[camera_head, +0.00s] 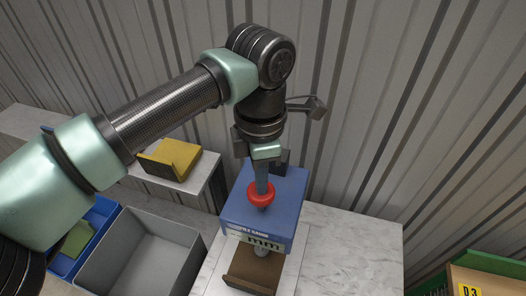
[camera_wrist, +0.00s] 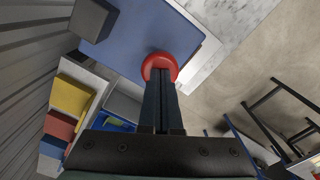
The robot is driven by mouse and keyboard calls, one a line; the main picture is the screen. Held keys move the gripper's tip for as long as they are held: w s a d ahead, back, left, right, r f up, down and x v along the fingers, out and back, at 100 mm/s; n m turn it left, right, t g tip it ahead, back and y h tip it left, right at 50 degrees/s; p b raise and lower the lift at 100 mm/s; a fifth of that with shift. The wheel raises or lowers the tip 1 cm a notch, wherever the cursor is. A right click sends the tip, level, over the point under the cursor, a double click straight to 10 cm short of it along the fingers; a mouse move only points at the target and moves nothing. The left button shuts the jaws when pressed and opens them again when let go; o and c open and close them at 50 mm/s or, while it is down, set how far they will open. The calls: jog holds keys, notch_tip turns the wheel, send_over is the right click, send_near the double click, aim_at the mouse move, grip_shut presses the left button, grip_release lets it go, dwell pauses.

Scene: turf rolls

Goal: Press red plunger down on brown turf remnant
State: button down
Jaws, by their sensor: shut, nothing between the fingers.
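The red plunger (camera_head: 261,194) sits on top of a blue gauge box (camera_head: 236,208) marked "mm", and it also shows in the wrist view (camera_wrist: 160,66). The brown turf remnant (camera_head: 250,272) lies below the front of the gauge, under a pale rounded foot. My gripper (camera_head: 262,183) is shut and empty, pointing down. Its fingertips are at the red plunger and look to be touching it, also in the wrist view (camera_wrist: 160,80). Part of the remnant is hidden beneath the gauge.
A grey open bin (camera_head: 150,255) and a blue bin (camera_head: 68,262) holding a green piece stand at left. A yellow piece (camera_head: 170,158) rests on a pale ledge behind them. The marble top (camera_head: 350,250) right of the gauge is clear. A corrugated wall stands close behind.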

notch_tip(320, 180, up, 15)
jog(key=p, duration=0.8)
jog(key=shift+p, duration=0.35)
